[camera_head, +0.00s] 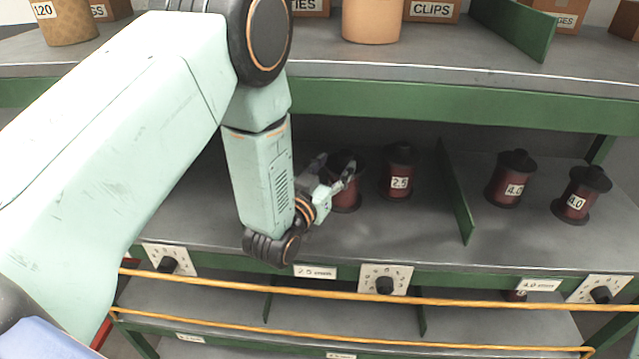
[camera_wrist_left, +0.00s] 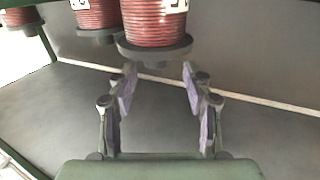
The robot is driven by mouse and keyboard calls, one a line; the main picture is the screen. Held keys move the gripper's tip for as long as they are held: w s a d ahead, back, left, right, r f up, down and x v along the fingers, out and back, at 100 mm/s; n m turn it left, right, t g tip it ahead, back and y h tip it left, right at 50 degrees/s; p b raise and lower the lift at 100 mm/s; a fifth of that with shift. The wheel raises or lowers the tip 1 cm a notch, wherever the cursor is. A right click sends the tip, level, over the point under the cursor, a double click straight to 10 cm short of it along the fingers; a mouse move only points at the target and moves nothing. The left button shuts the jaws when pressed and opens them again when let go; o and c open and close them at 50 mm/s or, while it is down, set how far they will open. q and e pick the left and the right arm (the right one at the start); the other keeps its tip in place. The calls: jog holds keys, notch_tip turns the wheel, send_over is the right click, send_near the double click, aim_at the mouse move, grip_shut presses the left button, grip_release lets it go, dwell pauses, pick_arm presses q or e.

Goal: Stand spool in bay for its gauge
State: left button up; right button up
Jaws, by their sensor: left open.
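A dark red spool (camera_head: 345,197) with black flanges stands upright on the grey shelf in the bay above the "2.5" edge label (camera_head: 315,271). My left gripper (camera_head: 334,172) is open at this spool and partly covers it; its label is hidden in the head view. In the left wrist view, a spool (camera_wrist_left: 155,30) stands just beyond the open, empty fingertips (camera_wrist_left: 160,82), with a pale label partly cut off. A second spool (camera_head: 397,182), marked 2.5, stands upright to the right in the same bay. My right gripper is not in view.
A green divider (camera_head: 456,190) separates this bay from the right one, where two spools marked 4.0 (camera_head: 511,180) (camera_head: 576,197) stand. The upper shelf's green beam (camera_head: 430,105) overhangs. Dial plates (camera_head: 386,279) and orange rails (camera_head: 450,301) run along the front.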

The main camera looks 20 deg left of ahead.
pick_arm(q)
jog(key=s, duration=0.7)
jog(key=shift+a, duration=0.3)
dwell(0.4)
dwell(0.4)
